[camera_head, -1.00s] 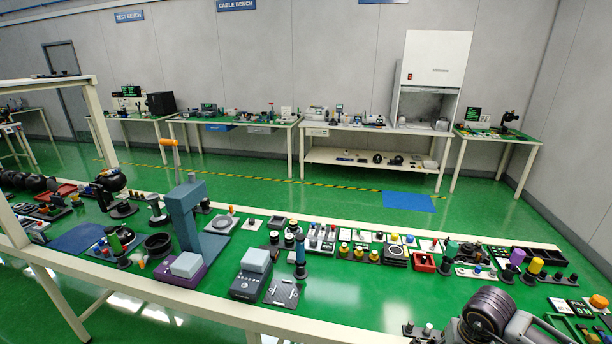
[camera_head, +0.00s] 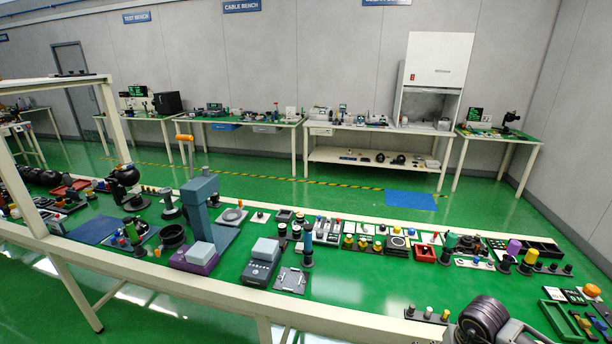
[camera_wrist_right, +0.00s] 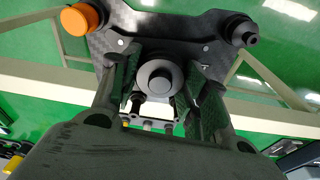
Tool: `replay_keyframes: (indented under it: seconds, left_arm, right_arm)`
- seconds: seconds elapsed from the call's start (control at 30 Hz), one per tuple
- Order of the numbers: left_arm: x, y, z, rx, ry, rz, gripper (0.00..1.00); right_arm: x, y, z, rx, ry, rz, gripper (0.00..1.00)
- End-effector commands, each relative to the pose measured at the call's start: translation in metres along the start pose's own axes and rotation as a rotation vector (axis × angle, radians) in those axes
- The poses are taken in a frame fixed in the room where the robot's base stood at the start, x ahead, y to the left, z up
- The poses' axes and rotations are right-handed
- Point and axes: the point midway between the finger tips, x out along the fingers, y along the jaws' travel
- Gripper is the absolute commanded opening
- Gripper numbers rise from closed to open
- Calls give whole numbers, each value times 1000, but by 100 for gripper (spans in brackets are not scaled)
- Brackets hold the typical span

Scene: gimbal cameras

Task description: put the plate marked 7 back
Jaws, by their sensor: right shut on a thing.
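My right gripper (camera_wrist_right: 158,92) is shut on the round central knob of a dark plate (camera_wrist_right: 205,45) in the right wrist view. The plate carries an orange knob (camera_wrist_right: 79,19) at its upper left and a black knob (camera_wrist_right: 240,30) at its upper right. It is held in the air above a pale bench edge and the green floor. No number shows on it, so I cannot tell whether it is marked 7. In the head view my right arm (camera_head: 484,320) shows at the bottom right, its gripper out of frame. My left gripper is not in view.
The green bench is crowded with small parts along its back. A blue-grey press column (camera_head: 203,205) stands at left, beside a grey box device (camera_head: 262,262) and a flat grey square fixture (camera_head: 291,280). Bare green surface (camera_head: 365,290) lies right of these. A green tray (camera_head: 565,325) sits at lower right.

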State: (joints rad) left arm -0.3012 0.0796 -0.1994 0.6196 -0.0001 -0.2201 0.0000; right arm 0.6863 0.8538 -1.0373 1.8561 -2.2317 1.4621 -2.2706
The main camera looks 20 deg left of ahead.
Motion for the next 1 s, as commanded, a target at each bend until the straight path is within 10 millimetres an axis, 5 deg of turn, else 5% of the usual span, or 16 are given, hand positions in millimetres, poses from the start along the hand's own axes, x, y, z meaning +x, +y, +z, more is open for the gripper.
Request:
replay_keyframes:
  seconds: [0.37,0.7,1.0]
  left_arm:
    - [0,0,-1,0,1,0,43]
    - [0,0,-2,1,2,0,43]
    - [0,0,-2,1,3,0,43]
  right_arm:
    - [40,1,18,2,-2,2,13]
    - [85,0,55,-3,-3,2,13]
    - [100,-1,70,-8,0,0,13]
